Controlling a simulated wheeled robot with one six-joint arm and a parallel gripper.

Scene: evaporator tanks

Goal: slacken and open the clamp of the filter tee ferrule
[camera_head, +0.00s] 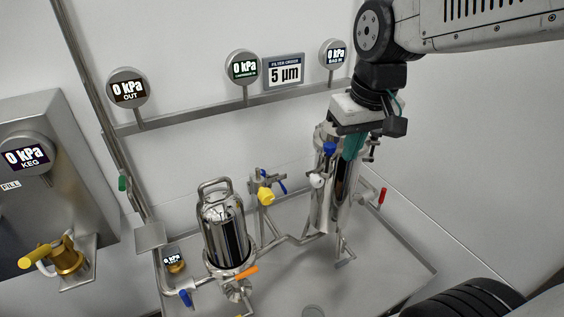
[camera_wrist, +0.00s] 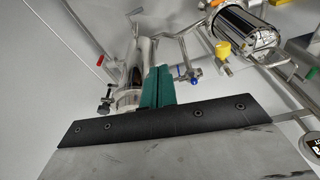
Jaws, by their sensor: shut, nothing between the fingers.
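My gripper (camera_head: 352,146) points down at the top of a tall steel housing (camera_head: 326,208) at the right of the wall-side pipework. Its teal fingers are together and hold nothing; they also show in the wrist view (camera_wrist: 158,88). A clamp with a dark knob (camera_wrist: 106,98) is at the housing's top, to the left of the fingers in the wrist view. The fingers are close to it; I cannot tell whether they touch. They and the wrist hide part of the housing top, so whether the clamp is slack or open does not show. I cannot read which fitting is the filter tee ferrule.
A shiny filter canister (camera_head: 223,232) stands to the left, with a yellow knob (camera_head: 266,196) and an orange lever (camera_head: 245,272) nearby. A red-handled valve (camera_head: 382,196) is right of the housing. The tray's right part is clear.

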